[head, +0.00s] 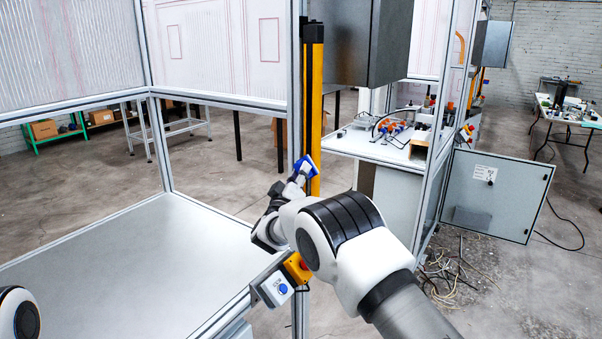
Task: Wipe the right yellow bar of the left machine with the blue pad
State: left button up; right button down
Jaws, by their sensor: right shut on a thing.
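The right yellow bar (317,90) stands upright on the right post of the left machine (296,60), with a black strip along it and a black cap on top. The blue pad (306,167) is at the lower part of the bar, in front of it; it appears to touch it, but I cannot be sure of contact. My right gripper (298,180) is shut on the blue pad, and my right arm hides part of it and the bar's lower end. Only a piece of my left arm shows at the lower left corner; its gripper is out of view.
A yellow box with a red button (297,267) and a grey box with a blue button (277,288) sit below my right gripper. The machine's grey tabletop (130,270) is bare. A grey cabinet (366,40) hangs right of the bar. An open panel door (497,195) and loose cables stand farther right.

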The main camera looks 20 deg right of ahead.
notch_tip(320, 180, down, 10)
jog(key=b, duration=0.7)
jog(key=shift+r+p, duration=2.45)
jog(key=shift+r, duration=1.85)
